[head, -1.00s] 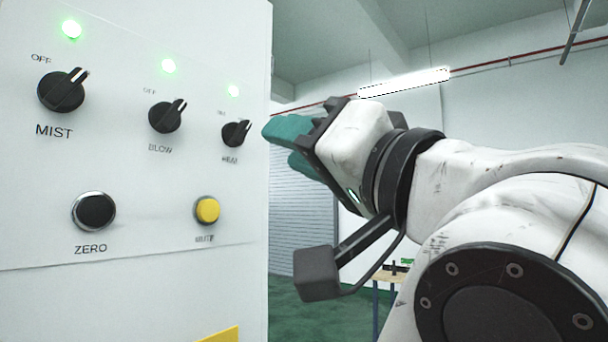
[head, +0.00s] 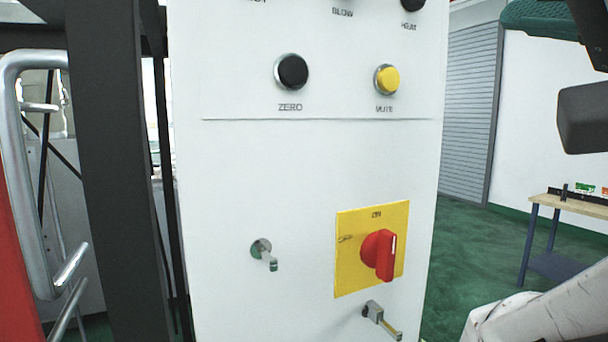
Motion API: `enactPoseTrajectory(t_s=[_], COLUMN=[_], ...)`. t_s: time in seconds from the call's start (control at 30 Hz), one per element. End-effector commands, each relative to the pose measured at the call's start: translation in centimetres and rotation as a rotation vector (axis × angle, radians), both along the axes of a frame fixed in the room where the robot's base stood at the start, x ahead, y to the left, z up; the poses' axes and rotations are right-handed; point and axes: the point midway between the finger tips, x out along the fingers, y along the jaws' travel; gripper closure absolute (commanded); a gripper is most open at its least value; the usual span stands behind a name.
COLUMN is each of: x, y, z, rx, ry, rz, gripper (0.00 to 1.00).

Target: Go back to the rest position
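My gripper (head: 545,20) shows only in part at the top right of the head view, with a teal finger in sight and the rest cut off by the frame edge. It is to the right of the white control panel and apart from it. Whether its fingers are open or shut cannot be seen. Part of my white arm shows at the lower right.
The white panel (head: 300,170) carries a black ZERO button (head: 291,71), a yellow MUTE button (head: 386,80) and a red rotary switch (head: 379,254) on a yellow plate. Two metal fittings stick out below. A workbench (head: 570,207) stands at the right. Green floor (head: 470,260) lies open between.

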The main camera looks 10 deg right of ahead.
Motion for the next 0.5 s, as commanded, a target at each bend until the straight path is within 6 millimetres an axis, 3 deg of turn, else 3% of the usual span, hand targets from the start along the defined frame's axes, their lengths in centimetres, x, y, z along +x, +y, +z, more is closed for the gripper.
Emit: enactPoseTrajectory(t_s=[0.17,0.3,0.5], x=[4.1,7.7,10.2], y=[-0.8,-1.6,-2.7], z=[-6.2,-14.0,-25.6], rx=[-0.031,-0.081,-0.158], ry=[0.152,0.326,0.562], rz=[-0.023,-0.043,-0.053], gripper=[0.63,0.63,0.63])
